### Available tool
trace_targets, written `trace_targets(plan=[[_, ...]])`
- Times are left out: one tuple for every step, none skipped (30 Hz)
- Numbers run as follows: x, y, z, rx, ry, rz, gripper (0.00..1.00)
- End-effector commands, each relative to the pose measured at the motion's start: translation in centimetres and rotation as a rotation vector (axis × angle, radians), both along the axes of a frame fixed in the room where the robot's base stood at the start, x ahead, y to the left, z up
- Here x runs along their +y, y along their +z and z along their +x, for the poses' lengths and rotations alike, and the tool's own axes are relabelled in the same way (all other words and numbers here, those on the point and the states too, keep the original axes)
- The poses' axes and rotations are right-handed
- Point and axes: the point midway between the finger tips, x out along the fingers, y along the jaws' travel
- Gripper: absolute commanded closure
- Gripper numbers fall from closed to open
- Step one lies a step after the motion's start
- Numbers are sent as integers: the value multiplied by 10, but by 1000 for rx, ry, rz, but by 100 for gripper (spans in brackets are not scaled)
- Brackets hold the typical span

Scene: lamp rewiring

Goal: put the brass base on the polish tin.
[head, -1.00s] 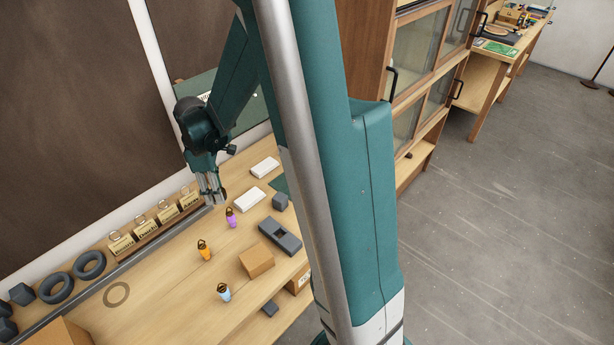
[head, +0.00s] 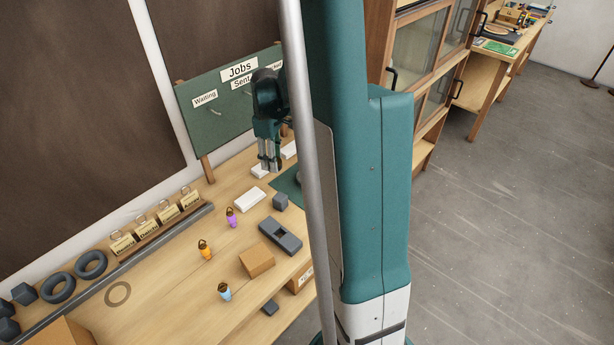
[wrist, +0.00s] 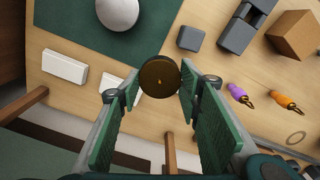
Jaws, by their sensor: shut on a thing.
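My gripper (head: 270,165) hangs over the back of the bench, in front of the green jobs board. In the wrist view my gripper (wrist: 160,82) is shut on the brass base (wrist: 160,77), a round dark golden-brown disc with a small bright spot at its middle. The disc sits between the fingertips, and the bench shows below it. In the head view I cannot clearly make out the disc. I see nothing that I can name for sure as the polish tin. A pale grey round thing (wrist: 118,12) lies on the green mat (wrist: 75,20); its kind is unclear.
White boxes (head: 250,200) lie near the mat. A grey block (head: 281,201), a dark recessed block (head: 287,240) and a cardboard box (head: 256,261) stand towards the front. Purple (head: 232,219), orange (head: 205,251) and blue (head: 224,293) small items stand left. The jobs board (head: 225,110) rises behind.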

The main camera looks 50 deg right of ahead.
Motion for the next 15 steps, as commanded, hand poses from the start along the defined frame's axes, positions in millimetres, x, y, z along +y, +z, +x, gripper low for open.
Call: trace_targets(plan=[[-13,1,-5,0,-24,0,83],[-20,1,-7,0,-35,0,83],[-29,2,-11,0,-52,0,83],[-36,2,-13,0,-64,0,83],[-42,2,-16,0,-76,0,83],[-51,3,-20,0,-92,0,83],[-57,3,-22,0,-104,0,83],[-63,3,-25,0,-115,0,83],[-71,4,-29,0,-130,0,83],[-77,4,-32,0,-140,0,83],[-82,4,-34,0,-149,0,83],[-89,4,-38,0,-162,0,83],[-93,5,-40,0,-171,0,83],[-97,5,-42,0,-178,0,83],[-102,5,-45,0,-188,0,83]])
